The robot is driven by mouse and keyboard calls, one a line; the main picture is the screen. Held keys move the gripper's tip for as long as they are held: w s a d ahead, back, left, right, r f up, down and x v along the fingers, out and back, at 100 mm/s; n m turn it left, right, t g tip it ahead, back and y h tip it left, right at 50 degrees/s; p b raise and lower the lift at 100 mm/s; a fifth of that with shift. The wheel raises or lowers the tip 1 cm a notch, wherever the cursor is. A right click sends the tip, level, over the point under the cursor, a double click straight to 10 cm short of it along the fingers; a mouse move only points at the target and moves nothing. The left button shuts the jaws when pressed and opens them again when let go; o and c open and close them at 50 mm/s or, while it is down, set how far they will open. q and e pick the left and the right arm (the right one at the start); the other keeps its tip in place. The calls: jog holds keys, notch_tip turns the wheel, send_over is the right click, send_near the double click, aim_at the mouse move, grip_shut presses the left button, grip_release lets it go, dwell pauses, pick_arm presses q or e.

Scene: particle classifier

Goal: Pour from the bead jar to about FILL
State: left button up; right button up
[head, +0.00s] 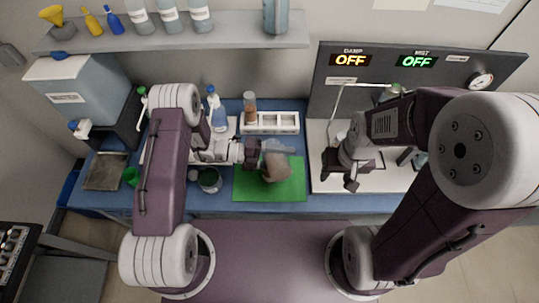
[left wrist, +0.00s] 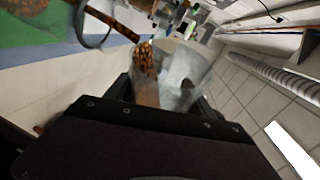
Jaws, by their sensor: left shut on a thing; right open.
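My left gripper (head: 258,153) is shut on a clear jar (head: 278,147), held tilted on its side above the green mat (head: 240,190). The jar fills the middle of the left wrist view (left wrist: 185,75), with brown beads (left wrist: 145,62) along one side. A brownish, see-through container (head: 274,167) shows just below the jar in the head view. More brown beads and a dark ring show at the upper left of the wrist view. I cannot make out a FILL mark or the bead level. My right gripper (head: 352,176) is open and empty, over the panel's white base.
A white rack (head: 285,122) with a brown-filled tube (head: 250,104) stands behind the mat. A spray bottle (head: 216,115) and a dark round pot (head: 209,181) are to its left. A shelf (head: 240,36) runs above.

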dwell(0.3)
pick_arm(q)
jog(key=shift+w+a+r+n, duration=0.1)
jog(key=shift+w+r+n, duration=0.1)
jog(key=shift+n, duration=0.1)
jog(key=shift+c, duration=0.2)
dwell(1.0)
